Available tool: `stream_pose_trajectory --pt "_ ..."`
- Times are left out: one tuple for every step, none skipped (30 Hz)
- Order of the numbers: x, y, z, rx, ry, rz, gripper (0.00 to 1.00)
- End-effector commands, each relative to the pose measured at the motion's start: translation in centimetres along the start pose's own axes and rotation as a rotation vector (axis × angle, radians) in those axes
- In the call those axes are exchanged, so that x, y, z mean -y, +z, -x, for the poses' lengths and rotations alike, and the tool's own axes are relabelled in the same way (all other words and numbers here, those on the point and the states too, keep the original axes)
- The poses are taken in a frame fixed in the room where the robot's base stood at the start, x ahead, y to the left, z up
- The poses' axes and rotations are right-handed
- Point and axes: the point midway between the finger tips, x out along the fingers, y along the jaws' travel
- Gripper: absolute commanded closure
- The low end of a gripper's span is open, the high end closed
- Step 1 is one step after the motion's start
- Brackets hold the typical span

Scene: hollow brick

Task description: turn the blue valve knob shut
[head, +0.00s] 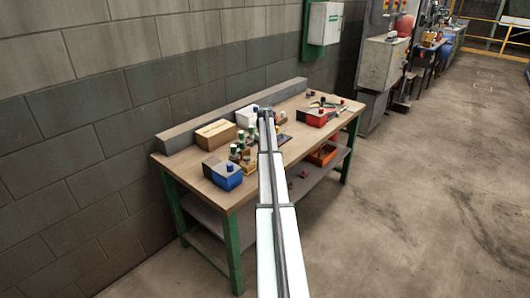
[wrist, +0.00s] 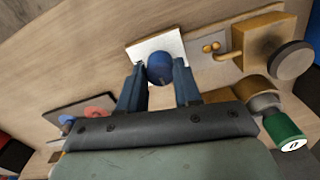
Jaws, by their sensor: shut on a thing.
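The blue knob (wrist: 159,67) is round and sits over a white block (wrist: 140,51) in the wrist view. My gripper (wrist: 160,78) has one finger on each side of the knob and is shut on it. The fingers and the knob hide part of the block. In the head view my gripper (head: 266,111) is over the middle of the workbench, next to a white box (head: 246,117). The held knob cannot be made out there.
In the wrist view a brass fitting (wrist: 255,45) and a green cap (wrist: 284,128) are at the right.

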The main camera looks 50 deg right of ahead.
Motion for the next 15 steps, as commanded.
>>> stream_pose_trajectory --pt "-0.07 -0.15 0.08 -0.004 0.002 0.001 0.97" --pt "-0.07 -0.15 0.08 -0.004 0.002 0.001 0.97" --pt "-0.07 -0.15 0.08 -0.004 0.002 0.001 0.97" --pt "-0.07 -0.15 0.08 -0.004 0.002 0.001 0.65" --pt "-0.06 -0.15 0.08 -0.004 0.002 0.001 0.62" --pt "-0.06 -0.13 0.07 -0.003 0.001 0.001 0.58" --pt "-0.05 -0.12 0.07 -0.003 0.001 0.000 0.55" --pt "-0.05 -0.11 0.06 -0.003 0.001 0.000 0.52" --pt "-0.04 -0.10 0.05 -0.002 0.001 0.000 0.48" --pt "-0.04 -0.09 0.05 -0.002 0.001 0.000 0.46" --pt "-0.03 -0.08 0.04 -0.002 0.001 0.000 0.43" --pt "-0.03 -0.07 0.04 -0.002 0.001 0.000 0.41" --pt "-0.03 -0.06 0.03 -0.002 0.001 0.000 0.41" --pt "-0.02 -0.06 0.03 -0.001 0.001 0.000 0.41" --pt "-0.02 -0.05 0.03 -0.001 0.001 0.000 0.41"
